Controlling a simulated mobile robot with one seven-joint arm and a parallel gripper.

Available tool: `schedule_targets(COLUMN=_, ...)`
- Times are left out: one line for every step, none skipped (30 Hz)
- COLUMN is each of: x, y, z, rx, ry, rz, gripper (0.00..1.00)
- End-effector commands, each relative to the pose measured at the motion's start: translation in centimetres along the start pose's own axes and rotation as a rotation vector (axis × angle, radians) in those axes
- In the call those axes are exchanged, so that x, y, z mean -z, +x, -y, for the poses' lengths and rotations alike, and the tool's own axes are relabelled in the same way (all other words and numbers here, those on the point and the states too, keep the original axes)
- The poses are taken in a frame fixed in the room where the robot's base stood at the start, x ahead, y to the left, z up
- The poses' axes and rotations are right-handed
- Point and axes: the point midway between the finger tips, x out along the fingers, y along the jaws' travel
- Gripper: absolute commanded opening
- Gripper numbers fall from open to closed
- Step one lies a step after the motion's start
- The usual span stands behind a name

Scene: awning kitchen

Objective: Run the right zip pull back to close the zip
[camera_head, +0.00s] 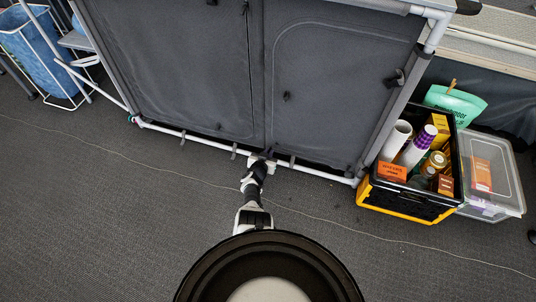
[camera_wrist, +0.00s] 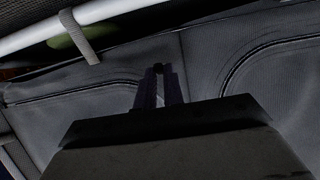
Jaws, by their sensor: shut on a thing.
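A grey fabric cabinet (camera_head: 200,65) has two zipped front panels side by side. The right panel (camera_head: 335,75) hangs flat, with a curved zip line along its left and top edges. My gripper (camera_head: 264,155) is low at the cabinet front, near the strip between the panels. In the wrist view my gripper (camera_wrist: 159,72) is shut on the right zip pull (camera_wrist: 158,67), a small dark piece between the fingertips, close against the fabric. The fingers hide most of the pull. Curved zip seams (camera_wrist: 270,48) run on both sides of the fingers.
A white tube frame (camera_head: 310,170) runs along the cabinet's bottom, close to my gripper; it shows in the wrist view (camera_wrist: 95,12). A black and yellow crate (camera_head: 405,200) and a clear box (camera_head: 508,190) stand right. A thin cable (camera_head: 330,222) crosses the floor.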

Motion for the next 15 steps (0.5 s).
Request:
schedule_targets(x=-0.29, y=0.05, z=-0.02, rx=0.002, ry=0.002, rz=0.007, gripper=0.00)
schedule_targets(x=-0.30, y=0.05, z=-0.02, rx=0.003, ry=0.002, rz=0.007, gripper=0.00)
schedule_targets(x=-0.31, y=0.06, z=-0.02, rx=0.003, ry=0.002, rz=0.008, gripper=0.12)
schedule_targets(x=-0.32, y=0.05, z=-0.02, rx=0.003, ry=0.002, rz=0.007, gripper=0.16)
schedule_targets(x=-0.31, y=0.05, z=-0.02, rx=0.003, ry=0.002, rz=0.007, gripper=0.20)
schedule_targets(x=-0.30, y=0.05, z=-0.02, rx=0.002, ry=0.002, rz=0.007, gripper=0.25)
schedule_targets(x=-0.29, y=0.05, z=-0.01, rx=0.002, ry=0.002, rz=0.006, gripper=0.29)
schedule_targets(x=-0.27, y=0.05, z=-0.01, rx=0.002, ry=0.002, rz=0.006, gripper=0.32)
schedule_targets(x=-0.24, y=0.05, z=-0.01, rx=0.002, ry=0.002, rz=0.006, gripper=0.32)
schedule_targets(x=-0.23, y=0.05, z=0.00, rx=0.002, ry=0.002, rz=0.005, gripper=0.32)
schedule_targets(x=-0.21, y=0.04, z=0.00, rx=0.002, ry=0.002, rz=0.005, gripper=0.32)
schedule_targets(x=-0.19, y=0.04, z=0.00, rx=0.002, ry=0.002, rz=0.005, gripper=0.32)
schedule_targets(x=-0.18, y=0.04, z=0.01, rx=0.002, ry=0.002, rz=0.004, gripper=0.32)
schedule_targets(x=-0.18, y=0.04, z=0.01, rx=0.002, ry=0.001, rz=0.004, gripper=0.32)
schedule_targets(x=-0.15, y=0.02, z=0.01, rx=0.002, ry=0.001, rz=0.004, gripper=0.32)
